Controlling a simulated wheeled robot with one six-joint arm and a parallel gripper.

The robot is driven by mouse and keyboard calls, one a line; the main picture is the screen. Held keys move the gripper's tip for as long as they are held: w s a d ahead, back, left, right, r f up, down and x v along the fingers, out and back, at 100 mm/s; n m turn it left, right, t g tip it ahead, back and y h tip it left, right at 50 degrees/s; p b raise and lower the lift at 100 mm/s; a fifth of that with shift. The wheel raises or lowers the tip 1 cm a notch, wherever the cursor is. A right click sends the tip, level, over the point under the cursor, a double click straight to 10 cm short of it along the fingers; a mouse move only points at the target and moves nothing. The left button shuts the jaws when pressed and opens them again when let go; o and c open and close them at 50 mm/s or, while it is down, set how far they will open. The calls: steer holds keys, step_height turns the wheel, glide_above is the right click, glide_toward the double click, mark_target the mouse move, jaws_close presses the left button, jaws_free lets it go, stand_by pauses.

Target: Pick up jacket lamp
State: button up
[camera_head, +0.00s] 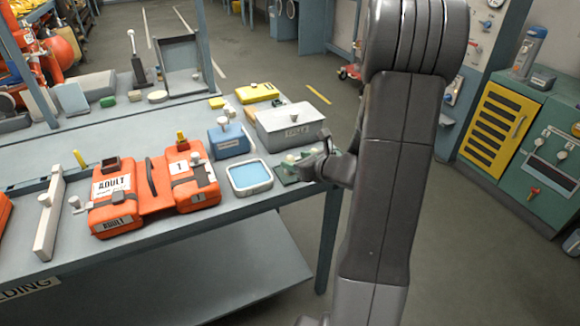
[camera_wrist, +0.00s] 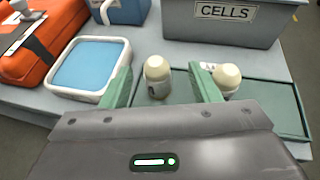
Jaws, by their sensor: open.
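Two small lamps with cream domed tops and pale bodies stand side by side in a shallow green tray (camera_wrist: 278,97) in the wrist view. The left lamp (camera_wrist: 157,76) is between my two green fingers, with a gap on either side. The right lamp (camera_wrist: 228,77) stands just outside my right finger, which partly covers it. My gripper (camera_wrist: 162,90) is open and empty. In the head view my gripper (camera_head: 318,165) is at the right end of the table, over the tray, and a pale dome (camera_head: 291,157) shows beside it. I cannot read any lamp label.
A grey bin marked CELLS (camera_wrist: 238,25) stands just behind the lamps. A white-rimmed tray with a blue inside (camera_head: 250,177) lies close on the left. A blue box (camera_head: 229,140) and an orange ADULT case (camera_head: 155,190) stand farther left.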

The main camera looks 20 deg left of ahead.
mark_target(286, 158)
steer(key=shift+s+p+x, duration=0.2)
steer(key=shift+p+x, duration=0.1)
steer(key=shift+x, duration=2.4)
steer(key=shift+a, duration=0.15)
steer(key=shift+c, duration=0.5)
steer(key=c, duration=1)
